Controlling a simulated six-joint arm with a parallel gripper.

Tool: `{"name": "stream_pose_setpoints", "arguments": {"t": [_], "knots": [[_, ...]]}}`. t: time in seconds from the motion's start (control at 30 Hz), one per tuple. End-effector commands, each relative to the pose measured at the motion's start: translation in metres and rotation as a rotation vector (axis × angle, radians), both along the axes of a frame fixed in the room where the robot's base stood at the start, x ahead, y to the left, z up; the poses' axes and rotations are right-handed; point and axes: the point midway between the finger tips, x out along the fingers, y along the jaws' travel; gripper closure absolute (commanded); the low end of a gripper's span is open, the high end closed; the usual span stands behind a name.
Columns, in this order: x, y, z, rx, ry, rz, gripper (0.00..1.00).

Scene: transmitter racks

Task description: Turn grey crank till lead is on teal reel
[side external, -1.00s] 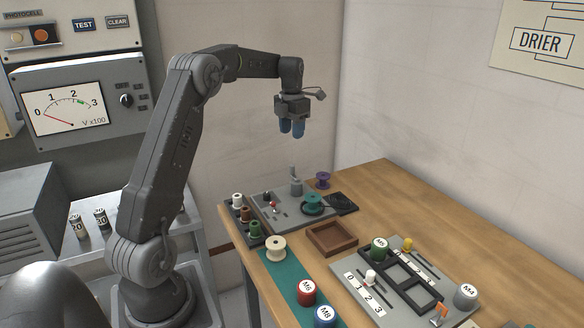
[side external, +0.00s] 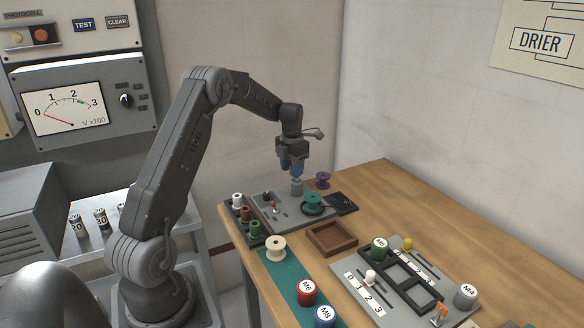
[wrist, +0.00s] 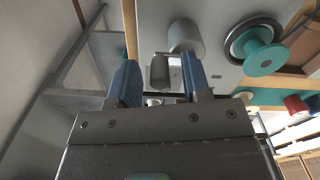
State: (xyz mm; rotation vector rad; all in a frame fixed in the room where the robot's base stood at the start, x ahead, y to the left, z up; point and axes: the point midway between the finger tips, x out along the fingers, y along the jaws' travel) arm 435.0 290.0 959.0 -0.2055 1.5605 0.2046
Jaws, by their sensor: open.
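The grey crank (side external: 296,187) stands at the back of a grey winder plate, its top partly hidden behind my fingers. In the wrist view, the crank's grey knob (wrist: 160,72) shows between my two blue fingers, with a larger grey cylinder (wrist: 186,37) just beyond it. My gripper (side external: 291,172) is open, pointing down over the crank, with a finger on either side of the knob; contact is not visible. The teal reel (side external: 313,203) sits on the plate to the right and in front of the crank; it also shows in the wrist view (wrist: 262,58).
A purple reel (side external: 323,179) stands behind the teal one, and a black ribbed pad (side external: 342,203) lies to its right. A rack of small spools (side external: 238,212) is left of the plate. A brown tray (side external: 331,238) and a cream reel (side external: 276,247) stand in front.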

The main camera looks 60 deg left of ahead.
Motion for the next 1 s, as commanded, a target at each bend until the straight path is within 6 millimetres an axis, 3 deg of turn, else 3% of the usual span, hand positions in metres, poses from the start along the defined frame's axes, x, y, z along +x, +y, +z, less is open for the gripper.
{"name": "stream_pose_setpoints", "arguments": {"t": [0.1, 0.53, 1.0], "knots": [[0.0, 0.0, 0.0002, 0.0, 0.0, 0.0, 0.58], [0.0001, 0.0, 0.0007, 0.0, 0.0, 0.0, 0.99], [0.003, 0.0001, 0.0009, 0.001, -0.001, -0.083, 1.0]]}}
